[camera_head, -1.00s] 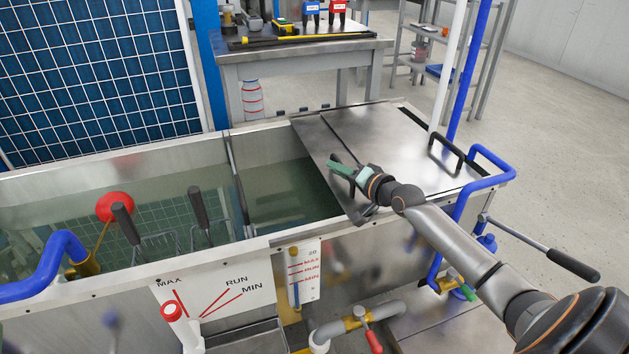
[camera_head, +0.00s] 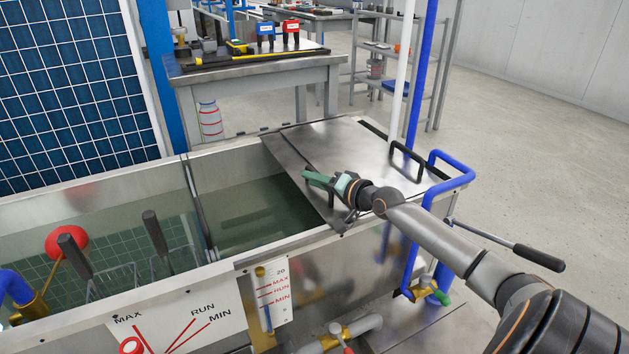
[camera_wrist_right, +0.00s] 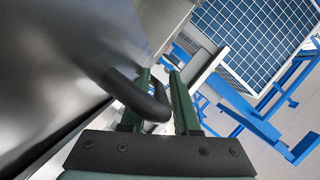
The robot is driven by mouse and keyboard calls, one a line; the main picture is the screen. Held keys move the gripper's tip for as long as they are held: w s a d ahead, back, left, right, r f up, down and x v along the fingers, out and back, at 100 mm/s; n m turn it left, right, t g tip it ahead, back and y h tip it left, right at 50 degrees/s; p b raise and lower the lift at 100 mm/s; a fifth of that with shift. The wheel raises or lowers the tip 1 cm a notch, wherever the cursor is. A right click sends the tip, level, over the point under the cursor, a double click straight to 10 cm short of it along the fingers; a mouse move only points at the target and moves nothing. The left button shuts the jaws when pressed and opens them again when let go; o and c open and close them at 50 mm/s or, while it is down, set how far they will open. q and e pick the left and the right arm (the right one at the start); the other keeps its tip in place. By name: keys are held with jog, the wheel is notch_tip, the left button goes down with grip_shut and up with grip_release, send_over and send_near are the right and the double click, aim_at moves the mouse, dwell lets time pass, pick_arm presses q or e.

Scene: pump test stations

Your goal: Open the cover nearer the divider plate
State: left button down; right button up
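The tank's divider plate (camera_head: 198,210) stands upright left of a water-filled compartment. In the right wrist view the fingers (camera_wrist_right: 162,92) are apart. The near cover's black bar handle (camera_wrist_right: 150,102) bends across the gap and hides part of the left finger. I cannot tell whether it touches them. My left gripper is out of view.
The farther cover has a black handle (camera_head: 407,160). Blue pipes (camera_head: 452,160) and a black-gripped lever (camera_head: 538,257) stand at the tank's right end. A workbench (camera_head: 250,70) stands behind. The compartment left of the divider holds two dark-handled baskets (camera_head: 155,232).

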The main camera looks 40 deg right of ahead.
jog(key=shift+s+p, duration=0.3)
jog(key=shift+s, duration=0.15)
jog(key=r+p, duration=0.2)
jog(key=p, duration=0.1)
send_over(343, 209)
jog(key=shift+v, duration=1.45)
